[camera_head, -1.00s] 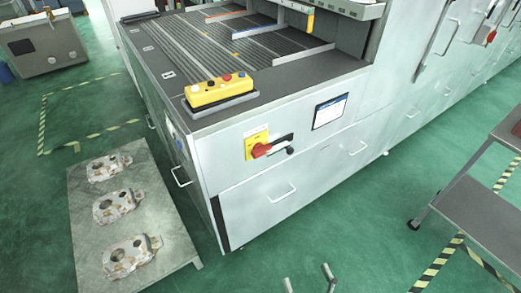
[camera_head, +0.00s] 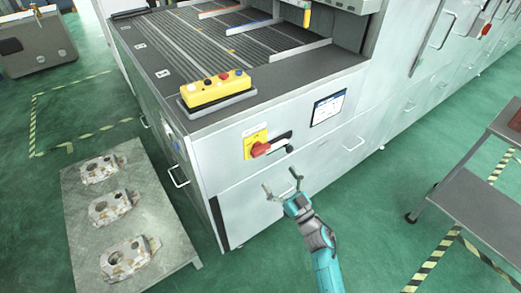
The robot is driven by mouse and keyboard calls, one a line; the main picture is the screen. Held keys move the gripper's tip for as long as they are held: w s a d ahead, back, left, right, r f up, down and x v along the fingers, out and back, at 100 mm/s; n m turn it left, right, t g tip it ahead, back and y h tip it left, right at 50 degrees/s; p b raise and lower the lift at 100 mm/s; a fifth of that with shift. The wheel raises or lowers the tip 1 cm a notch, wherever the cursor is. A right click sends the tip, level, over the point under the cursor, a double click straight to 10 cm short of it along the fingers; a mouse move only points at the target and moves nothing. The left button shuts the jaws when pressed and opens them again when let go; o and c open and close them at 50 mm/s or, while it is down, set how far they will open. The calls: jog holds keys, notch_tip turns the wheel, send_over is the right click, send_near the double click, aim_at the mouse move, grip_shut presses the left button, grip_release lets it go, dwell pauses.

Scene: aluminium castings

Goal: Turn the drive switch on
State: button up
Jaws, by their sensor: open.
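The drive switch (camera_head: 260,148) is a red rotary handle on a yellow plate (camera_head: 250,139), set in the front panel of the large white machine. A dark bar (camera_head: 281,137) reaches right from the handle, with a dark round knob at its end. My gripper (camera_head: 282,182) is open and empty, below and a little right of the switch, in front of the panel. Its two fingers point up toward the panel and touch nothing that I can make out. The switch is fully in view.
A yellow button box (camera_head: 212,92) sits on the machine's top edge. A screen (camera_head: 328,107) is right of the switch. Handles (camera_head: 182,177) stick out from the panels. A table with several castings (camera_head: 102,168) stands left, a grey cart (camera_head: 465,200) right.

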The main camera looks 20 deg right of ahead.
aim_at(261, 150)
jog(key=x, duration=1)
jog(key=shift+w+r, duration=0.1)
jog(key=shift+w, duration=0.05)
jog(key=c, duration=1.2)
